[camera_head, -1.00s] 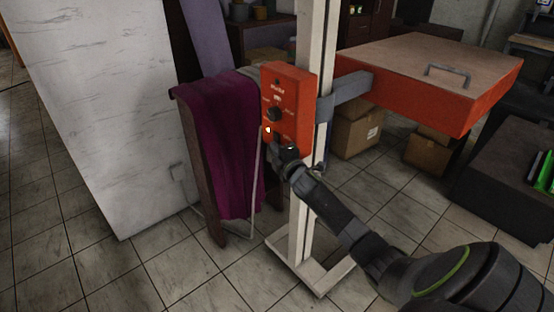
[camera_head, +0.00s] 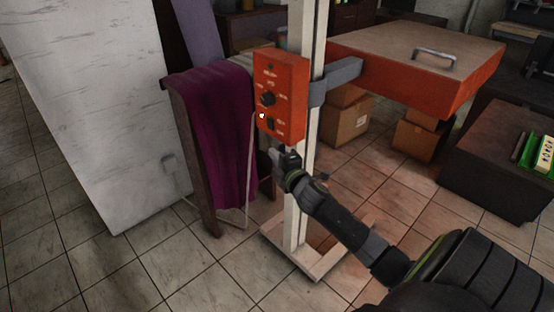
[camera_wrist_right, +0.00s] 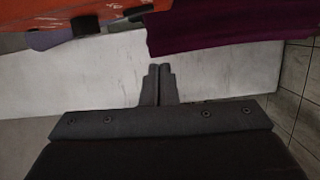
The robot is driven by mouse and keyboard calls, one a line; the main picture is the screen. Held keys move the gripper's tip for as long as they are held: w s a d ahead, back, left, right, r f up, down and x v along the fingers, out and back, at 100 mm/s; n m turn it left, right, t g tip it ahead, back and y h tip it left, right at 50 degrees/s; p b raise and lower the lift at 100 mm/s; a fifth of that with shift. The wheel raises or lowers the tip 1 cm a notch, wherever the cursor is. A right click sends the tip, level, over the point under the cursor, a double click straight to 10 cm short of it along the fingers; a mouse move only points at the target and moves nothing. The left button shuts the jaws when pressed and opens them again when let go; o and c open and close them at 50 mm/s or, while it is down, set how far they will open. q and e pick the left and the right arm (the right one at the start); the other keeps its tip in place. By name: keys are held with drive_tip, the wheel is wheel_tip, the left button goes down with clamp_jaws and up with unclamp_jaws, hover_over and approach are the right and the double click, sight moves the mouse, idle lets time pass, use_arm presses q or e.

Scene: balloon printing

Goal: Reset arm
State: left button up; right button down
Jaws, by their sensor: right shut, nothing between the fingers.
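My right gripper (camera_head: 277,154) is just below the red-orange control box (camera_head: 282,98) on the white post, apart from it as far as I can tell. The box carries a dark round knob (camera_head: 267,99), a small lit light (camera_head: 262,115) and a dark switch (camera_head: 270,124). In the right wrist view my right gripper (camera_wrist_right: 159,68) is shut with its fingers together and nothing between them. My left gripper is not in view.
A purple cloth (camera_head: 225,135) hangs over a wooden frame left of the post. A white panel (camera_head: 95,100) stands further left. An orange heat press (camera_head: 420,75) sticks out to the right of the post. Cardboard boxes (camera_head: 346,122) and a dark cabinet (camera_head: 500,170) stand beyond.

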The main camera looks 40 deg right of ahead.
drive_tip(key=shift+s+a, duration=0.1)
drive_tip(key=shift+s, duration=0.4)
drive_tip(key=s+f+m+g, duration=0.3)
drive_tip(key=s+f, duration=0.3)
drive_tip(key=f, duration=0.6)
drive_tip(key=s+f+m+g+p, duration=0.1)
drive_tip(key=s+f+m+g, duration=0.2)
drive_tip(key=s+f, duration=0.55)
drive_tip(key=s+f+m+g, duration=0.3)
drive_tip(key=s+f, duration=0.1)
drive_tip(key=f, duration=1.1)
drive_tip(key=s+a+f+m+g, duration=0.2)
drive_tip(key=s+a+f, duration=0.2)
drive_tip(key=s, duration=0.6)
drive_tip(key=s+a+f+m+g+y+p, duration=0.1)
drive_tip(key=s+a+f+m+g, duration=0.1)
drive_tip(key=s+f, duration=0.5)
drive_tip(key=s+a+f+m+g+y, duration=0.1)
drive_tip(key=s+a+f+m+g, duration=0.2)
drive_tip(key=s, duration=1.2)
drive_tip(key=a+f, duration=0.2)
drive_tip(key=a, duration=0.1)
drive_tip(key=shift+a+f, duration=0.15)
drive_tip(key=shift+a, duration=0.15)
